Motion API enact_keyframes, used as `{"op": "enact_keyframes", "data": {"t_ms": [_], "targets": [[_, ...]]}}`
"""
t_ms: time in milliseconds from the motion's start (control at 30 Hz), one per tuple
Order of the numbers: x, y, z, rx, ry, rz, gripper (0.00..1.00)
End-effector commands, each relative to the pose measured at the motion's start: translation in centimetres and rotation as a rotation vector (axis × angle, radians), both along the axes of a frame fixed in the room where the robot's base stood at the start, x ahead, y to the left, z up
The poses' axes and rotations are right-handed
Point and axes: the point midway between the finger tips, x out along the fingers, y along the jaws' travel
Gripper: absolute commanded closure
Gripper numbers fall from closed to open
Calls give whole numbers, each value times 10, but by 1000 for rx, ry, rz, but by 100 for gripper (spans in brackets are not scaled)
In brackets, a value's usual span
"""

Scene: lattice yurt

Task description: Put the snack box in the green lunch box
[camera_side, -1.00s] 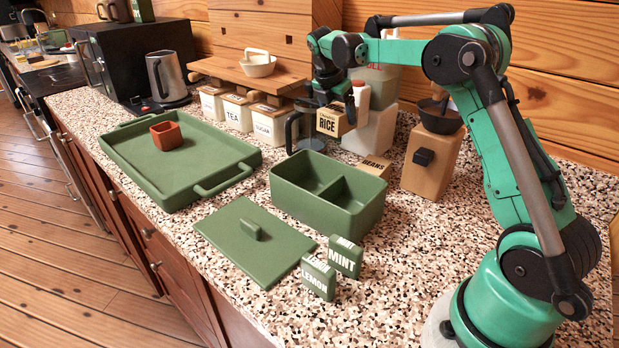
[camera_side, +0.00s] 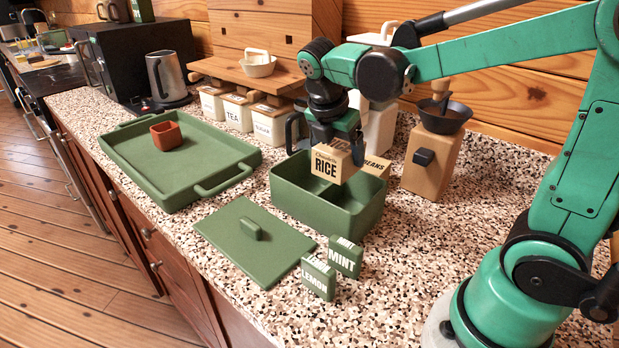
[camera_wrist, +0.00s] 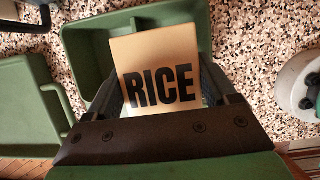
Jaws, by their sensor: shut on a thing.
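The snack box, a tan box marked RICE (camera_side: 327,166), is held in my gripper (camera_side: 335,143) above the green lunch box (camera_side: 365,218). My gripper is shut on it. The lunch box is open on the counter, with a divider making two compartments. In the side view the rice box hides part of the divider and the far side. In the wrist view the rice box (camera_wrist: 155,62) sits between the fingers (camera_wrist: 163,95), and the lunch box (camera_wrist: 92,62) shows behind it. I cannot tell exactly which compartment it is over.
The green lid (camera_side: 280,255) lies in front of the lunch box. The mint box (camera_side: 346,257) and lemon box (camera_side: 318,277) stand beside it. A green tray (camera_side: 205,182) with a red-brown cup (camera_side: 166,136) is at left. A box marked BEANS (camera_side: 377,167) stands behind the lunch box.

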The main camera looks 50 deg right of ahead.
Motion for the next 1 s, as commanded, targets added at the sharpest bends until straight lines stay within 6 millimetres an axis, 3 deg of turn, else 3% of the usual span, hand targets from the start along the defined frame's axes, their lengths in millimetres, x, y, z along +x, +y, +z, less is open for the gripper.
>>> {"op": "enact_keyframes", "data": {"t_ms": [300, 500, 600, 800, 1000], "targets": [[67, -10, 85, 31, 4, 370, 83], [87, -15, 138, 19, -2, 605, 83], [89, -17, 154, 7, -4, 687, 83], [90, -18, 167, -6, -7, 764, 83], [90, -18, 141, -7, -6, 772, 83]]}}
